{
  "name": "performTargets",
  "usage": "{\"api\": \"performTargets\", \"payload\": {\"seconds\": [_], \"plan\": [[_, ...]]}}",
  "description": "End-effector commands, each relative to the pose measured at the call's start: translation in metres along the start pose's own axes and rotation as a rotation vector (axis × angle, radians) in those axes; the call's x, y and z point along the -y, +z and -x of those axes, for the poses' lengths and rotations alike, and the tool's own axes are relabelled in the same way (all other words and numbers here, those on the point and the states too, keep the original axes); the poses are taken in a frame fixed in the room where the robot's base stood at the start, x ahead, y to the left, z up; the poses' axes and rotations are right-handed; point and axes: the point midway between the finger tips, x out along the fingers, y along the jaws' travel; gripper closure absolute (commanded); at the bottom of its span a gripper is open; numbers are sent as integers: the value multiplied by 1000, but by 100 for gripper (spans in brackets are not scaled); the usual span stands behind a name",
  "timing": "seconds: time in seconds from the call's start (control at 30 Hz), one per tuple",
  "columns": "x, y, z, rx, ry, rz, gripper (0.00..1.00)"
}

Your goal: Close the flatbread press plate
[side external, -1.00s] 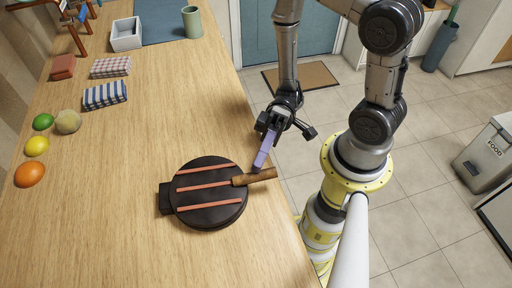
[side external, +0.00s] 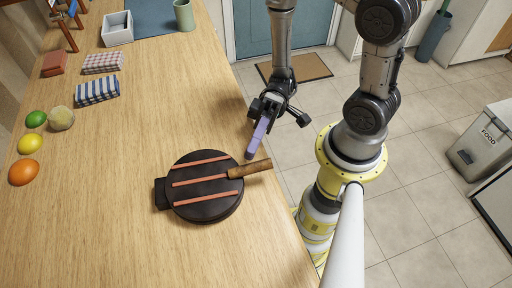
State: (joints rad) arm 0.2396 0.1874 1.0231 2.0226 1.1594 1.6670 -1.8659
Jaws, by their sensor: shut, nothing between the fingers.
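The flatbread press (side external: 206,204) lies on the wooden counter near its right edge. It is round and black, with orange-red stripes across its top plate and a brown wooden handle (side external: 250,169) pointing right. The top plate lies flat over the base, and a dark hinge block shows at its left. My gripper (side external: 251,155) has purple fingers pointing down. It is shut and empty, just above the handle in the picture. I cannot tell whether the fingertips touch the handle; a small gap seems to show.
Fruit (side external: 25,171) and folded cloths (side external: 97,91) lie along the counter's left side. A white box (side external: 117,31) and a green cup (side external: 184,16) stand at the back. The counter (side external: 150,125) between them and the press is clear.

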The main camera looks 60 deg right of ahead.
Motion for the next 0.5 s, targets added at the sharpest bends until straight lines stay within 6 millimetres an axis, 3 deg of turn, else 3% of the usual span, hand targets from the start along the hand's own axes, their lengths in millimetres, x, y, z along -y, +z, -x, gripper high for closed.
{"api": "performTargets", "payload": {"seconds": [0.13, 0.5], "plan": [[24, -9, -1, -3, -17, 4, 100], [-6, -26, 53, -7, -21, -2, 100]]}}
